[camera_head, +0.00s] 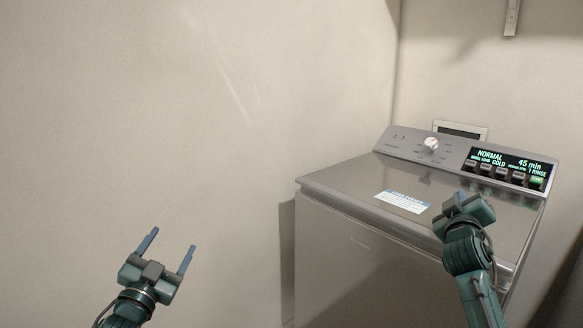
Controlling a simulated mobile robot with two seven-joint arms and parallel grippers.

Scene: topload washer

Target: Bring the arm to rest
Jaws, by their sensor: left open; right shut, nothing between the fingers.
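My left gripper (167,247) is at the lower left, with its two fingers spread wide. It is open and empty, with only bare wall behind it and well left of the washer. My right gripper (466,198) is at the right, in front of the washer's lid in the picture. It is shut with nothing held. Its fingertips lie just below the control panel in the view; whether it touches the washer I cannot tell.
A grey topload washer (330,181) stands at the right with its lid closed. A label (403,202) lies on the lid. The control panel (400,140) has a knob (431,144) and a lit display (506,163). Walls close off the back. The space left of the washer is clear.

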